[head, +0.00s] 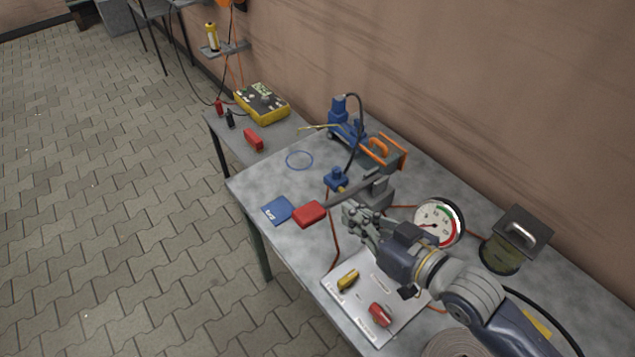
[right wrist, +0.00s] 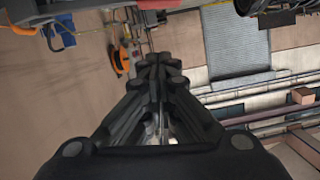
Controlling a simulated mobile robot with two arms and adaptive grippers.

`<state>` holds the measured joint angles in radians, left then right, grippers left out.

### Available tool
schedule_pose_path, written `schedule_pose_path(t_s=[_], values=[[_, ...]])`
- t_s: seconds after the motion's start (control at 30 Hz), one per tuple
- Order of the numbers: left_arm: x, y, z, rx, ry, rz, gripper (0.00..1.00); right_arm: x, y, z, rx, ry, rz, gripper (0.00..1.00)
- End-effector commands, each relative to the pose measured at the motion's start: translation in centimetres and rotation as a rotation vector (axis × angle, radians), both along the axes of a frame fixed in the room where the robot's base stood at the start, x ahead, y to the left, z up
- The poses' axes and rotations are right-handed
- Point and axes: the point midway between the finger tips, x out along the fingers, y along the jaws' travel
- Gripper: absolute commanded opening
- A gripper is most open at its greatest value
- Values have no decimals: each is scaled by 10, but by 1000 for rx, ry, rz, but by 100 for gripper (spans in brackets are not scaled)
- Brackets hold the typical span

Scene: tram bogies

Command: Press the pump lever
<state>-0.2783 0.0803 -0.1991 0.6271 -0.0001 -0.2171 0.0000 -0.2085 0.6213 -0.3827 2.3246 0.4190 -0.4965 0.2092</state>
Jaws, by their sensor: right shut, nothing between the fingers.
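The pump lever is a grey bar with a red grip (head: 309,214). It reaches left from the grey pump body (head: 377,192) on the grey table, with the grip low over the tabletop. My right gripper (head: 354,213) is shut and empty, just right of the red grip and in front of the bar and pump body. I cannot tell whether it touches the bar. In the right wrist view the closed fingers (right wrist: 157,68) fill the middle. A round gauge (head: 434,223) stands right of the pump. My left gripper is not in view.
A blue coupling (head: 336,179), blue card (head: 277,210) and blue ring (head: 299,160) lie near the lever. Hoses cross the table.

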Motion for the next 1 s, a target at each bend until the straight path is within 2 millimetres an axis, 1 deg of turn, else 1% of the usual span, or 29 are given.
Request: schedule_pose_path(t_s=[0.03, 0.2, 0.3, 0.37, 0.47, 0.57, 0.7, 0.8, 1.0], values=[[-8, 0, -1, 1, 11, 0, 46, -1, 0, 0, 1, 0, 2, 0], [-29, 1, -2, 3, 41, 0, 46, 0, 0, 1, 1, 0, 2, 0], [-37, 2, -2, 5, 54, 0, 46, 0, 0, 1, 1, -1, 1, 0], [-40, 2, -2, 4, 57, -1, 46, 0, 1, 1, 1, -1, 1, 0], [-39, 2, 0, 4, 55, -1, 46, 5, 4, 0, 2, -1, 0, 0], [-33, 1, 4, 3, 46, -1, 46, 14, 11, -1, 3, -1, -1, 0], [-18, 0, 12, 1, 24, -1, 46, 34, 26, -7, 3, -1, -1, 0], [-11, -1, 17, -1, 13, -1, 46, 49, 39, -12, 4, -1, 0, 0], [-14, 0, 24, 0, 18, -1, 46, 77, 61, -21, 1, -2, 1, 0]])
